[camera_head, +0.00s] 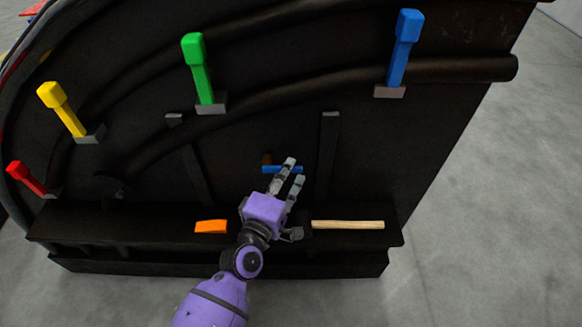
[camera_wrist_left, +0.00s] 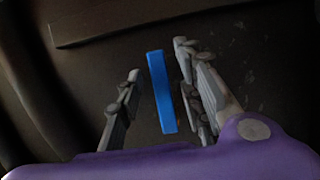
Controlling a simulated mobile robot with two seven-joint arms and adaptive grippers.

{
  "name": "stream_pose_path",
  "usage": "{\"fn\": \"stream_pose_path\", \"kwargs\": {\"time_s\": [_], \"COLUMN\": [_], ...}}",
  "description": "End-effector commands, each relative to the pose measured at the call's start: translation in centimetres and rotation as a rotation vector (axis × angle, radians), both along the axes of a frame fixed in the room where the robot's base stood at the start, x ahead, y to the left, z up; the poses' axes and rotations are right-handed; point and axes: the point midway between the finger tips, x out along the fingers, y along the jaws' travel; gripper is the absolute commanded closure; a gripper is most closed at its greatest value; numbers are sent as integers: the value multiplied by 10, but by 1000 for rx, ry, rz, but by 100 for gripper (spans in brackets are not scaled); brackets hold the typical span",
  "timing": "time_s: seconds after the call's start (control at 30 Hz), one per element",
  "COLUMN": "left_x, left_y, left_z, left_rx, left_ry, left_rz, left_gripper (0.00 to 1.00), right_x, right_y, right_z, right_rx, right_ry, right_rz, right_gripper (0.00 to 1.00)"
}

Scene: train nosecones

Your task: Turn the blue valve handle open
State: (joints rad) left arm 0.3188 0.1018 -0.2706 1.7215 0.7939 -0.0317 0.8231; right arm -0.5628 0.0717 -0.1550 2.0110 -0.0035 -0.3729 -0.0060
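The blue valve handle (camera_head: 269,169) is a short flat bar on the dark panel, lying roughly level in the head view. A small brown piece shows just above its left end. My left gripper (camera_head: 294,171) is at the handle, its fingers covering part of the bar. In the left wrist view the blue handle (camera_wrist_left: 161,92) stands lengthwise between the two fingers of the left gripper (camera_wrist_left: 157,75). The fingers are spread, with a visible gap on the left side; contact on the right side is unclear. My right gripper is in neither view.
Red (camera_head: 27,178), yellow (camera_head: 63,110), green (camera_head: 202,70) and blue (camera_head: 402,48) levers stand along the panel. An orange block (camera_head: 211,227) and a pale wooden stick (camera_head: 348,225) lie on the dark ledge (camera_head: 130,232) below. Grey floor is clear at right.

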Motion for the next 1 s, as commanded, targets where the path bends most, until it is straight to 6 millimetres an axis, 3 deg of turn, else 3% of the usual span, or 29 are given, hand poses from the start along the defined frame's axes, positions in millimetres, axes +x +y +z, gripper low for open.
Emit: {"fn": "stream_pose_path", "kwargs": {"time_s": [0.17, 0.47, 0.73, 1.0], "left_x": [16, 18, 18, 18], "left_y": [-6, -7, -7, -7], "left_z": [0, -1, -1, -1], "left_rx": [1, 1, 1, 1], "left_ry": [0, 1, 1, 1], "left_rz": [1, 1, 1, 1], "left_gripper": [66, 66, 100, 100], "right_x": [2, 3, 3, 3], "right_y": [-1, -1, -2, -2], "right_z": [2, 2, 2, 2], "right_rx": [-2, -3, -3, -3], "right_ry": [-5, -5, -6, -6], "right_rz": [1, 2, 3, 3], "right_gripper": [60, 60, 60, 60]}}
